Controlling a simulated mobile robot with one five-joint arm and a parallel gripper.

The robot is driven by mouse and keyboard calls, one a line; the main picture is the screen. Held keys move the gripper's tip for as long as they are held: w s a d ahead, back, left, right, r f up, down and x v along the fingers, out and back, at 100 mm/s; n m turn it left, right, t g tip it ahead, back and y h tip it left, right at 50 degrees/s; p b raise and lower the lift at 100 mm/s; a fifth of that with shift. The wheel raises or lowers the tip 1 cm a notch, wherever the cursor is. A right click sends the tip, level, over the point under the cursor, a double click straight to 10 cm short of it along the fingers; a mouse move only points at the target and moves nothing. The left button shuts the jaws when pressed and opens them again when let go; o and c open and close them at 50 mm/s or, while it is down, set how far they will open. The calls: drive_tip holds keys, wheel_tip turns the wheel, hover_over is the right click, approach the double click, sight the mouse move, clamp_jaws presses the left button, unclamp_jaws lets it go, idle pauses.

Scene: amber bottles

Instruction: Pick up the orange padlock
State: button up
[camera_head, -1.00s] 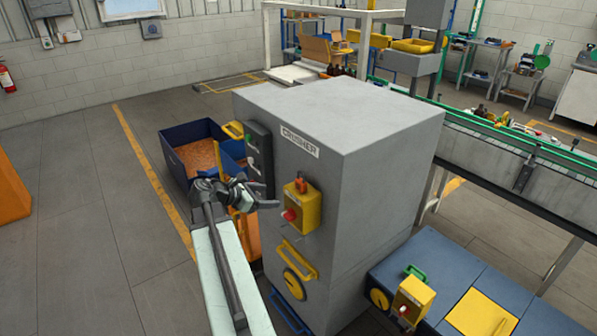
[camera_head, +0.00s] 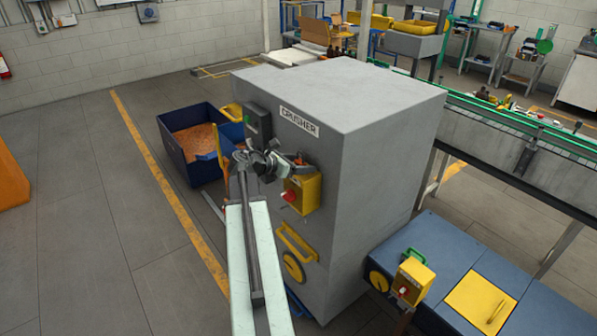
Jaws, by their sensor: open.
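The orange padlock (camera_head: 297,178) hangs at the top of the yellow switch box (camera_head: 311,193) on the front of the grey crusher. It is small and partly hidden behind my gripper. The box has a red knob (camera_head: 290,196) below the padlock. My gripper (camera_head: 302,165) is open, in front of the crusher at the padlock's upper edge. I cannot tell whether a finger touches the padlock. Nothing is seen held.
The crusher (camera_head: 370,150) fills the middle. A dark control panel (camera_head: 258,127) sits left of the gripper and a yellow handle (camera_head: 297,242) below. A blue bin (camera_head: 178,160) stands behind left. A blue unit with another yellow box (camera_head: 414,280) is at lower right. Left floor is clear.

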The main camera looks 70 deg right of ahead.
clamp_jaws()
